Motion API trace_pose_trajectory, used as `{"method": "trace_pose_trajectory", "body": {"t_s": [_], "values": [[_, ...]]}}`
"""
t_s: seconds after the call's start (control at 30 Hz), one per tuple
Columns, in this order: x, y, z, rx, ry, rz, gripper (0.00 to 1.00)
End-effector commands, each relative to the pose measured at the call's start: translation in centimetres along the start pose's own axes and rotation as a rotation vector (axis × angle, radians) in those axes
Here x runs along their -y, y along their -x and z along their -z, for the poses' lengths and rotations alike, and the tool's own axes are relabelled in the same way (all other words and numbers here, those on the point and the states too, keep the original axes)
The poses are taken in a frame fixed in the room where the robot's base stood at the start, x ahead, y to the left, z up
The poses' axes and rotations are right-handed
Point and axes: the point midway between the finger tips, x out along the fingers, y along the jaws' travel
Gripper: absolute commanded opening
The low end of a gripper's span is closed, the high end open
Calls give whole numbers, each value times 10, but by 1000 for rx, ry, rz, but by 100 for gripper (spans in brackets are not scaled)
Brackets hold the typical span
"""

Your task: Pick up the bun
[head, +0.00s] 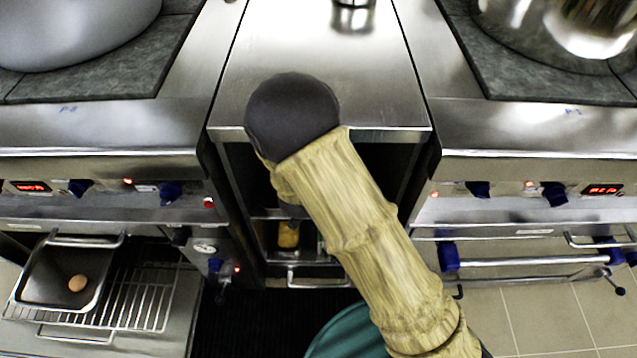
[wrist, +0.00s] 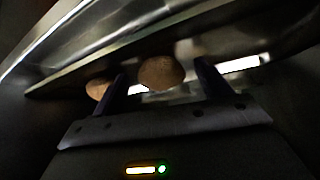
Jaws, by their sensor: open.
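In the wrist view a round brown bun (wrist: 160,72) shows ahead, between the two dark fingers of my gripper (wrist: 161,76). The gripper is open and nothing is held. A gap beside the bun shows on both sides; how far ahead it lies is unclear. A second round brown thing (wrist: 97,88) shows at the left, partly behind the left finger. In the head view my arm covers most of the open compartment, and my gripper cannot be made out there. A small yellow-brown thing (head: 288,236) shows low in that compartment; I cannot tell if it is the bun.
A steel counter (head: 320,75) tops the compartment, with stoves on both sides. A metal edge (wrist: 150,45) crosses the wrist view close above the fingers.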

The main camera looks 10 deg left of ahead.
Motion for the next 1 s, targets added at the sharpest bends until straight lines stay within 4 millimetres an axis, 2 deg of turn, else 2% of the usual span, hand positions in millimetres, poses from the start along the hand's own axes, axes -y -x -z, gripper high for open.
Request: {"method": "trace_pose_trajectory", "body": {"t_s": [0.43, 0.6, 0.7, 1.0], "values": [[0, 1, 1, 0, -1, 0, 77], [-1, 0, 1, -1, -2, -2, 43], [-2, 0, 1, 0, -3, -2, 28], [-2, 2, 2, -1, -3, -2, 28]]}}
